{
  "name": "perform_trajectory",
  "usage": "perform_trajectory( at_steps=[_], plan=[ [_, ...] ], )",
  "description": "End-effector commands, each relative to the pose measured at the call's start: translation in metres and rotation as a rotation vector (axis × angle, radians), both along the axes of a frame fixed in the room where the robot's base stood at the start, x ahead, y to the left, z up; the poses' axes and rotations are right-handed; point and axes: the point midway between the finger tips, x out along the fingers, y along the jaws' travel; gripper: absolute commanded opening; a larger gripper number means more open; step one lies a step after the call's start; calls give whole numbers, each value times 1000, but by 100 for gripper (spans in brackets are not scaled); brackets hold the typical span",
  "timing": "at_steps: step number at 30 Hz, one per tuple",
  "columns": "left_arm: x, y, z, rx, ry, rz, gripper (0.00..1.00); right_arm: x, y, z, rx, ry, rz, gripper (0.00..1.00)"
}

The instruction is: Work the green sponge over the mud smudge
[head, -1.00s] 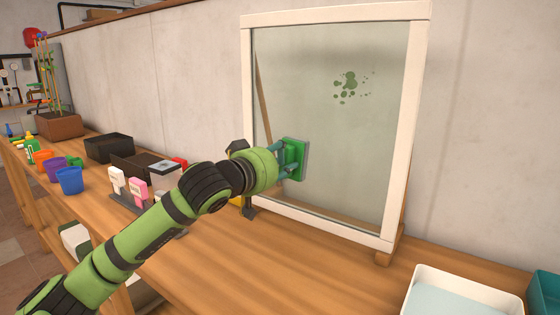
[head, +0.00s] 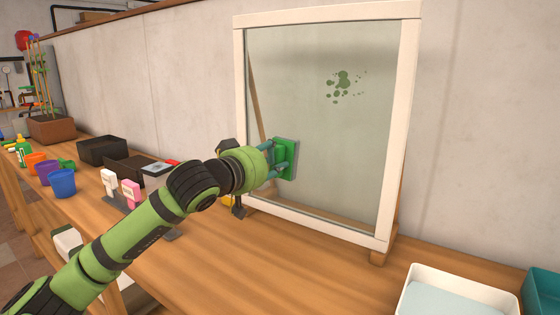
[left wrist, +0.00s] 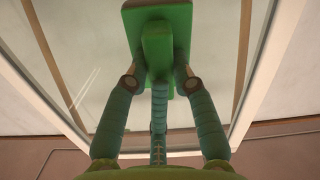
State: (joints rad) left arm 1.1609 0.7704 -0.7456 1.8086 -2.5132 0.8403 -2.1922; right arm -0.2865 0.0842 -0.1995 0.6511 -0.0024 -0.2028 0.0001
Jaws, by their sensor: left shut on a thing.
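The green sponge (head: 291,159) is held by my left gripper (head: 276,158) at the lower left part of the framed glass pane (head: 330,135). In the left wrist view the sponge (left wrist: 158,15) has a raised green grip, and the fingers of my left gripper (left wrist: 158,75) are shut on it from both sides. The sponge's flat face is turned to the glass; I cannot tell whether it touches. The mud smudge (head: 342,80) is a cluster of dark green spots on the upper part of the pane, above and right of the sponge. My right gripper is not in view.
A white tray of pale liquid (head: 455,298) stands at the front right beside a teal bin (head: 543,290). Dark trays (head: 102,150), a blue cup (head: 62,183) and small white and pink items (head: 131,192) are on the left of the wooden bench (head: 270,255). The bench before the pane is clear.

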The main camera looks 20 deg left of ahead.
Motion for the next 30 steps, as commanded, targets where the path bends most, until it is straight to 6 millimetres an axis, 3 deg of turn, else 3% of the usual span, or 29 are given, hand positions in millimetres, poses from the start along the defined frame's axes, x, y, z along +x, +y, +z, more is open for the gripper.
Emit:
perform_trajectory(
  at_steps=[17, 30],
  plan=[
    [-6, -21, -1, 0, -2, -1, 0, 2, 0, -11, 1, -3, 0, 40],
    [3, -1, -1, 1, 1, 3, 0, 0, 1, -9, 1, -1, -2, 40]
  ],
)
